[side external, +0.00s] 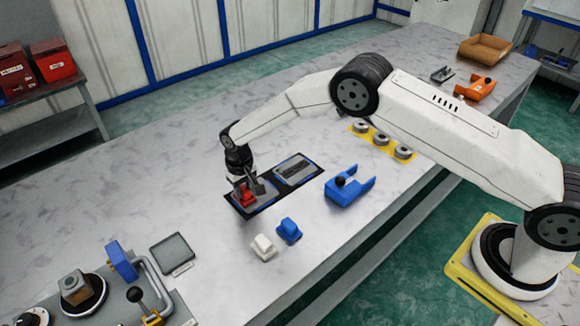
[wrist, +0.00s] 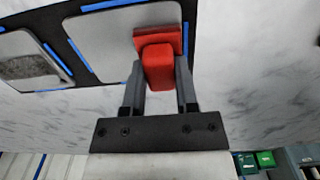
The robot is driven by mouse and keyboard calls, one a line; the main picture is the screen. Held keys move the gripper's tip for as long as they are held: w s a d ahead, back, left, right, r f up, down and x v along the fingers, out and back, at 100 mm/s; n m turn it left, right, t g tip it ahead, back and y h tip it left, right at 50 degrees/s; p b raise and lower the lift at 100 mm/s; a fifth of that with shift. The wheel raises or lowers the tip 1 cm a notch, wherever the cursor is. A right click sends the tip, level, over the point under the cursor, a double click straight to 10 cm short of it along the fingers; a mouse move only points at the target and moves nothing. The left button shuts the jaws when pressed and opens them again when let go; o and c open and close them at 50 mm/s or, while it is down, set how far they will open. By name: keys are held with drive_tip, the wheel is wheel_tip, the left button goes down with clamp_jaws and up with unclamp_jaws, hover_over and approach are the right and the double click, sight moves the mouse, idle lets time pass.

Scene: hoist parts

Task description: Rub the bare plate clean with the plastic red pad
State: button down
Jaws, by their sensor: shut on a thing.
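My gripper (side external: 246,187) is shut on the red pad (side external: 247,198), a block with a wider flat base. In the wrist view, the fingers of my gripper (wrist: 159,72) hold the pad (wrist: 158,62) on both sides. The pad is over the near edge of the plain grey plate (wrist: 105,42); I cannot tell whether it touches. That plate lies in a black mat with blue strips. A second plate (wrist: 30,68), with a dark speckled patch, lies beside it; in the side view this plate (side external: 294,168) is right of my gripper.
A blue block (side external: 289,230) and a white block (side external: 263,247) sit in front of the mat. A blue forked part (side external: 349,187) stands to the right. Grey rings (side external: 381,139) lie on a yellow strip behind it. A grey flat tray (side external: 171,253) and a fixture (side external: 82,289) are at left.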

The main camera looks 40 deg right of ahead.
drive_tip(key=shift+a, duration=1.55)
wheel_tip(320, 180, up, 8)
drive_tip(key=shift+d+r, duration=0.1)
drive_tip(key=shift+d, duration=0.05)
